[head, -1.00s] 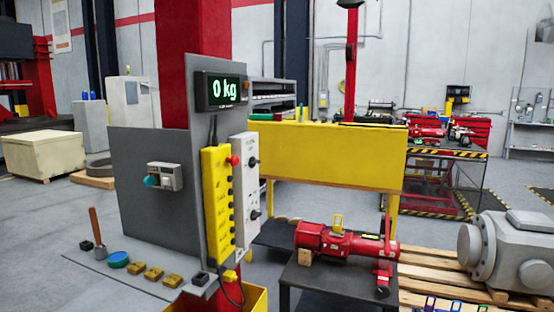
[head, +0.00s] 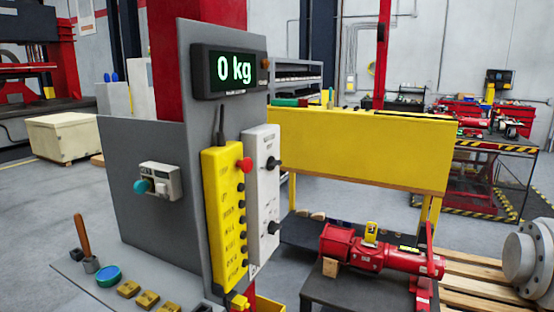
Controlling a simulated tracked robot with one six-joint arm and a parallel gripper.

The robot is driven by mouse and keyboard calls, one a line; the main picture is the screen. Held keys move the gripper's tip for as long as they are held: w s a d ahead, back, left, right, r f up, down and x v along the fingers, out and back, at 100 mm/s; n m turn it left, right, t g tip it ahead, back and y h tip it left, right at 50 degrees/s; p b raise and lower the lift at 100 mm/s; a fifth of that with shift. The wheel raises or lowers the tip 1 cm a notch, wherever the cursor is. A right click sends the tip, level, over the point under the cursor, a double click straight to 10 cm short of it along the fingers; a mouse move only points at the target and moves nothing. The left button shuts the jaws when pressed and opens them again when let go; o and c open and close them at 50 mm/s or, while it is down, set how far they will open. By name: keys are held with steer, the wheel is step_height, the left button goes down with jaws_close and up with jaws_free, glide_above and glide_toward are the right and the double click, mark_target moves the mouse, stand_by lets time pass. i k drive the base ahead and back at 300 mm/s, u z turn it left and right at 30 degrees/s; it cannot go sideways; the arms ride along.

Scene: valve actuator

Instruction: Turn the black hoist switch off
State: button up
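A white control box (head: 262,190) is mounted on the side of the grey panel (head: 140,150), right of centre in the head view. It carries an upper black rotary knob (head: 273,163) and a lower black rotary knob (head: 273,228). Its labels are too small to read, so I cannot tell which knob is the hoist switch or how either is set. A yellow pendant (head: 224,215) with a red button (head: 244,164) and a column of black buttons hangs just left of the white box. My gripper is not in view.
A display (head: 230,70) above reads 0 kg. A small grey box with a teal knob (head: 141,187) is on the panel's left face. Below are a shelf with a brown-handled tool (head: 82,236) and brass blocks (head: 147,300). A red actuator (head: 380,253) lies on a dark stand at right.

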mark_target(272, 164)
steer(key=u, duration=0.3)
steer(key=i, duration=0.65)
steer(key=u, duration=0.75)
steer(key=i, duration=0.4)
steer(key=u, duration=0.25)
